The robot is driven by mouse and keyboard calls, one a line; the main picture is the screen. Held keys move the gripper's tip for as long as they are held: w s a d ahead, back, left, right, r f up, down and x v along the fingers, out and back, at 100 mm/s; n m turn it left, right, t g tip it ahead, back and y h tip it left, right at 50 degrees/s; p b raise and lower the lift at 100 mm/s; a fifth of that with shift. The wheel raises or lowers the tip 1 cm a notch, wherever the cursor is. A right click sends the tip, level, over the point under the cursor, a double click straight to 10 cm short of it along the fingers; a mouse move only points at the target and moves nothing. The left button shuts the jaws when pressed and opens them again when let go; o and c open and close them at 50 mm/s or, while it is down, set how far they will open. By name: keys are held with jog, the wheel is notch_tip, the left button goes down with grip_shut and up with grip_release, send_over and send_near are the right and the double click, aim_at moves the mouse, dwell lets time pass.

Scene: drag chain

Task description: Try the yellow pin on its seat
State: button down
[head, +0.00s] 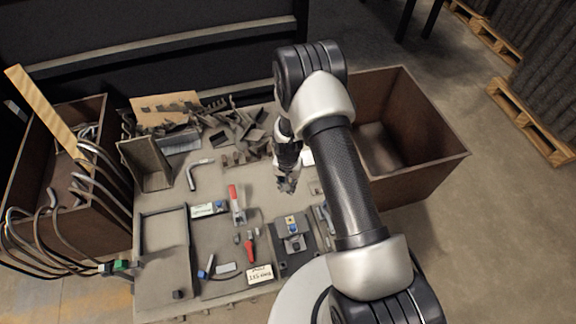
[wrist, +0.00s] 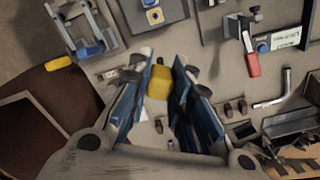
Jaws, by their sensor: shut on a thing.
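My gripper (head: 287,186) hangs over the middle of the workbench, above and behind a grey fixture block (head: 293,229) on a dark plate. In the wrist view its blue-padded fingers (wrist: 158,84) are closed on the yellow pin (wrist: 160,81), seen nearly end-on. I cannot tell for certain whether this square is the seat. In the head view I cannot make out the pin.
A red-handled clamp (head: 236,203) and a red-handled tool (head: 250,250) lie left of the fixture. A brown bin (head: 440,150) stands at the right, a cable-filled bin (head: 98,215) at the left. Dark scrap parts (head: 215,135) crowd the bench's back.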

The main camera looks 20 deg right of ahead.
jog(key=s+f+m+p, duration=0.1)
jog(key=s+f+m, duration=0.1)
jog(key=f, duration=0.9)
jog(key=shift+s+f+m, duration=0.35)
jog(key=shift+s+m, duration=0.05)
jog(key=shift+s, duration=0.4)
jog(key=shift+f+b, duration=2.6)
jog(key=shift+f+b, duration=0.45)
jog(key=shift+b, duration=0.3)
jog(key=c, duration=1.4)
grip_release()
jog(key=shift+o, duration=0.2)
